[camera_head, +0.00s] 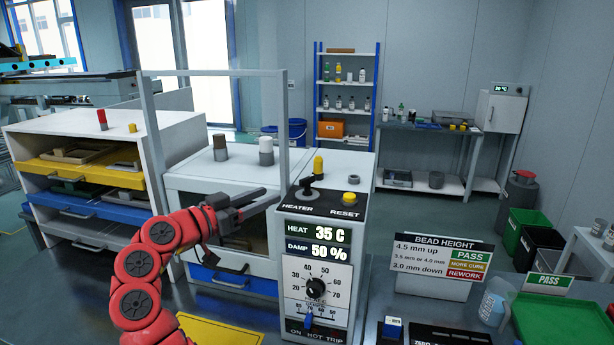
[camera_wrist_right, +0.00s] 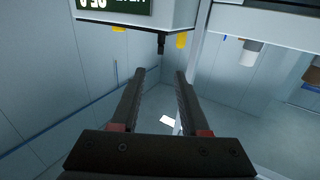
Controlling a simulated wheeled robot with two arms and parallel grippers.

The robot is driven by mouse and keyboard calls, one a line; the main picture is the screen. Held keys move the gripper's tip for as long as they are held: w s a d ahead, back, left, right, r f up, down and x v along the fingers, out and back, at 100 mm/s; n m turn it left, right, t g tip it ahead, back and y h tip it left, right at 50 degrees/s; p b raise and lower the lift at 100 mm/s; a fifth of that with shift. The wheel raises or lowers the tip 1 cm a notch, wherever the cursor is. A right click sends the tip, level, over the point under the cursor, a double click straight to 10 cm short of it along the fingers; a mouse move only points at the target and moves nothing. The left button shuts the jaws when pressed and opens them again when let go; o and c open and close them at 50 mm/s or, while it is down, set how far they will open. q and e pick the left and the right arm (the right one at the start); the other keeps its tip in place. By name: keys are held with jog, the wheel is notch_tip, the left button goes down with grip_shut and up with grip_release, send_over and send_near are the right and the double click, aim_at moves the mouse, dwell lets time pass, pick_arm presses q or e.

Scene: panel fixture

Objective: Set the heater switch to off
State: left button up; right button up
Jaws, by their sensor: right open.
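The heater switch (camera_head: 307,187) is a black lever on a round base on top of the white control box, above the HEATER label. A yellow piece (camera_head: 318,165) shows right behind it; I cannot tell whether they join. Which setting the lever is in cannot be read. My right gripper (camera_head: 270,196) is open and empty, left of the switch and apart from it. In the right wrist view the box appears upside down, and the black lever (camera_wrist_right: 160,45) shows beyond the open fingers (camera_wrist_right: 160,75). My left gripper is not in view.
A yellow RESET button (camera_head: 352,198) sits right of the switch. The box front (camera_head: 318,275) shows HEAT 35 C, DAMP 50% and a black dial (camera_head: 316,288). A grey frame post (camera_head: 283,130) stands behind my gripper. A drawer cabinet (camera_head: 90,125) is at left.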

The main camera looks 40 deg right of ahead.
aim_at(304, 179)
jog(key=d+p, duration=0.1)
jog(key=d, duration=0.3)
jog(key=w+d+p, duration=0.1)
jog(key=d, duration=0.3)
jog(key=w+d+p, duration=0.1)
jog(key=d, duration=0.3)
jog(key=shift+w+d+r+p, duration=0.1)
jog(key=shift+w+d+p, duration=0.1)
jog(key=shift+p, duration=0.1)
jog(key=shift+w+d, duration=0.1)
jog(key=shift+d, duration=0.5)
grip_shut()
